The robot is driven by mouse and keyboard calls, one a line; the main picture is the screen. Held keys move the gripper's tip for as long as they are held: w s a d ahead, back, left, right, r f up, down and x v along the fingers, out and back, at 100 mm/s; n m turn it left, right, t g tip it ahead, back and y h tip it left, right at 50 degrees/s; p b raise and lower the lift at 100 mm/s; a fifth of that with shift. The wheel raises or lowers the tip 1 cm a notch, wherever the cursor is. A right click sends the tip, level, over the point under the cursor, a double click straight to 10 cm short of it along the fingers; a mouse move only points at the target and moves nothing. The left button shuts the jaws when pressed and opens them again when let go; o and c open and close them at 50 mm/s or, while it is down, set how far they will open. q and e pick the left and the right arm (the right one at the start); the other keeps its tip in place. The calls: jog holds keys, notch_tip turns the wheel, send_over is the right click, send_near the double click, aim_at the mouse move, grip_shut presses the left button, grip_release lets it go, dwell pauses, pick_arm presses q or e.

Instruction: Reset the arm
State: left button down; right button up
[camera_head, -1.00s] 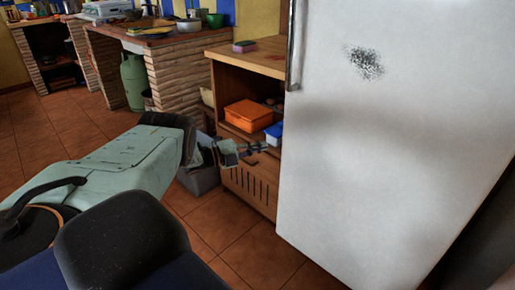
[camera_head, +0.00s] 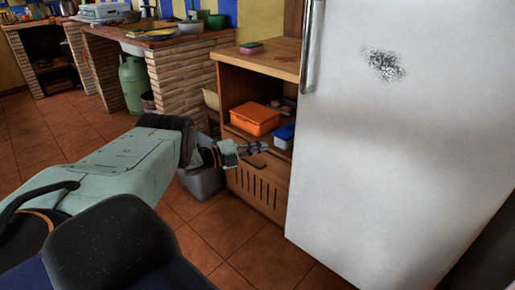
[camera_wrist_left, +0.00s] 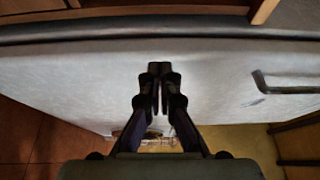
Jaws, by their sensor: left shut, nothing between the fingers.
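My left arm comes in from the left in the head view, and its gripper (camera_head: 258,148) is in front of the wooden cabinet (camera_head: 272,190), at about the height of the drawer front. The gripper's fingers are together and empty. In the left wrist view the gripper (camera_wrist_left: 158,72) also shows with its two dark fingers closed, with a large pale surface behind them. My right gripper does not show in either view.
A white fridge (camera_head: 400,150) stands close on the right. An orange box (camera_head: 252,118) and a blue container (camera_head: 284,134) are on the cabinet shelf. A grey bin (camera_head: 203,182) is beside the cabinet. Brick counters (camera_head: 190,82) stand behind; tiled floor (camera_head: 225,240) is clear in front.

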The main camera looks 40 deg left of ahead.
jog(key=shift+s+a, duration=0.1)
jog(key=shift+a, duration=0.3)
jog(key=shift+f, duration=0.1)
